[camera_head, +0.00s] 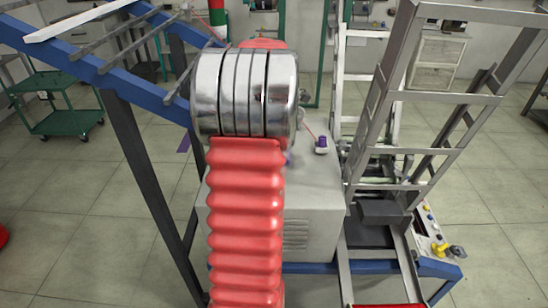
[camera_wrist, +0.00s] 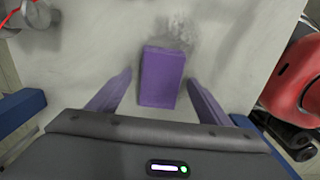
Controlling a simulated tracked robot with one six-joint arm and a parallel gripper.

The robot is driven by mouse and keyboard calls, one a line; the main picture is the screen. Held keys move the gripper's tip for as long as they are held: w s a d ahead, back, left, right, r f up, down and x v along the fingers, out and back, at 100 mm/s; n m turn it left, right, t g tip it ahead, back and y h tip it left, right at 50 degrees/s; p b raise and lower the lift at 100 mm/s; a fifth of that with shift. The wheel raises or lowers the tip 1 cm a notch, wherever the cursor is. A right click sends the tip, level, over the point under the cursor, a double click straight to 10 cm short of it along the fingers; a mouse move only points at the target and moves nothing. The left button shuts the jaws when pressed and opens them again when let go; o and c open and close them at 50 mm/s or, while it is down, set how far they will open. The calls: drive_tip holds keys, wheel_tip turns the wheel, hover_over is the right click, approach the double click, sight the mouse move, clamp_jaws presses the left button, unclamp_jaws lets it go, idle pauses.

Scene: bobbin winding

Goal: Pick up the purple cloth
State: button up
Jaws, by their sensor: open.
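The purple cloth (camera_wrist: 162,77) shows in the wrist view as a small folded, block-like rectangle on a pale grey surface. My gripper (camera_wrist: 160,84) is open, with one finger on each side of the cloth. A gap shows between each finger and the cloth; whether the fingertips touch the surface I cannot tell. In the head view my gripper is hidden behind the red and metal arm, and I cannot make out the cloth clearly there.
The pale machine housing (camera_head: 322,185) has a small purple and white piece (camera_head: 321,145) on top. A blue-beamed frame (camera_head: 140,87) stands left, a grey metal ladder-like frame (camera_head: 372,130) right. In the wrist view, a red rounded part (camera_wrist: 297,75) lies right.

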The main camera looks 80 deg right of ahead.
drive_tip(key=shift+c, duration=0.4)
drive_tip(key=c, duration=1)
drive_tip(key=shift+c, duration=0.2)
wheel_tip(320, 180, up, 28)
idle(0.5)
drive_tip(key=o, duration=0.5)
drive_tip(key=c, duration=0.4)
